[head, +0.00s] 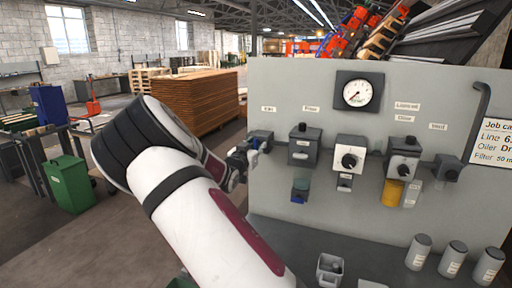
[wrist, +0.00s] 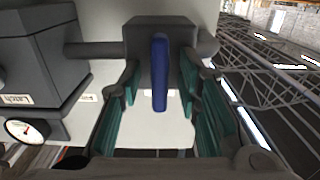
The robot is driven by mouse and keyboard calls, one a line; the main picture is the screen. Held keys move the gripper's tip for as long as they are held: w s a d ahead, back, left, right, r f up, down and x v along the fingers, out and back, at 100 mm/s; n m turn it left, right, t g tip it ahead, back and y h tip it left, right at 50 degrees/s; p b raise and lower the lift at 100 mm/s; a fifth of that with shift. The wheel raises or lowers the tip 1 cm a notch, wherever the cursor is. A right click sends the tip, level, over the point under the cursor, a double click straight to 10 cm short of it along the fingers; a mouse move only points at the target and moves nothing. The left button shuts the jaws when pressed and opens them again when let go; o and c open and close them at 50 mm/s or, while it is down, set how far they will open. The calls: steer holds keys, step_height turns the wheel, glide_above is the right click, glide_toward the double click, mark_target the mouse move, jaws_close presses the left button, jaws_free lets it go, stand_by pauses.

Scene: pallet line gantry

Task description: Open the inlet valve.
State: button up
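The inlet valve (head: 261,140) is a grey block at the left end of the pipe run on the panel. Its blue lever handle (wrist: 160,72) stands upright in the wrist view, in front of the grey valve body. My gripper (head: 241,160) is at the left edge of the panel, close to the valve. In the wrist view my gripper (wrist: 162,98) is open, with one teal-padded finger on each side of the blue handle. Gaps show between the handle and both pads. In the head view my gripper and arm partly hide the valve and handle.
The grey panel (head: 300,85) carries a round gauge (head: 358,93) and several grey units along the pipe. The nearest unit (head: 304,146) is just right of the valve. Canisters (head: 453,258) and a small open box (head: 329,269) stand on the ledge below.

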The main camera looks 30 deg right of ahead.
jaws_close()
steer(key=shift+d+m, duration=0.1)
steer(key=shift+m, duration=0.2)
steer(key=shift+s+m, duration=0.1)
steer(key=shift+m, duration=0.9)
steer(key=m+b, duration=0.1)
steer(key=m, duration=0.3)
steer(key=shift+d, duration=0.1)
steer(key=m+b, duration=0.1)
steer(key=m, duration=0.1)
steer(key=m+b, duration=0.1)
steer(key=m, duration=0.1)
steer(key=m+b, duration=0.1)
steer(key=m, duration=0.1)
steer(key=shift+s+f+m, duration=0.1)
steer(key=shift+f+m, duration=0.2)
steer(key=shift+m, duration=0.1)
steer(key=shift+s+f+m+b, duration=0.1)
steer(key=shift+m+b, duration=1.9)
steer(key=shift+m, duration=0.2)
